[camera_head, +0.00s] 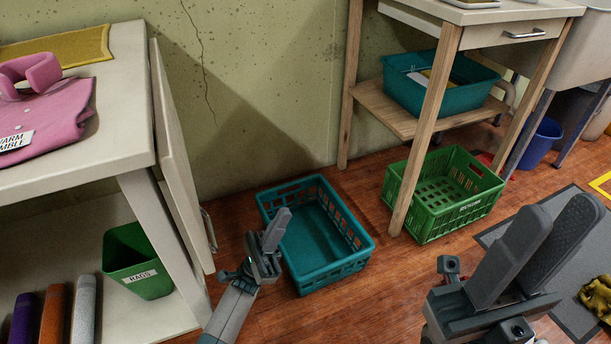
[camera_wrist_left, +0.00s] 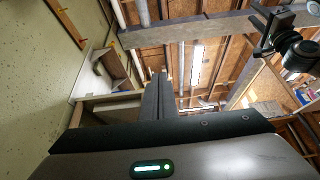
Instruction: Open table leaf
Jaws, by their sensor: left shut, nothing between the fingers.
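The table (camera_head: 110,110) at the left has an off-white top. Its leaf (camera_head: 176,160) hangs down along the right side, folded, with a metal handle (camera_head: 209,230) near its lower edge. My left gripper (camera_head: 281,220) is shut and empty. It appears to the right of the leaf and handle in the head view, apart from them, in front of the teal crate. Its closed fingers also show in the left wrist view (camera_wrist_left: 158,95), pointing up toward the ceiling. My right gripper (camera_head: 563,208) is at the lower right, open and empty, far from the leaf.
A teal crate (camera_head: 345,262) stands on the floor right of the leaf. A green crate (camera_head: 455,212) sits by a wooden workbench leg (camera_head: 425,140).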

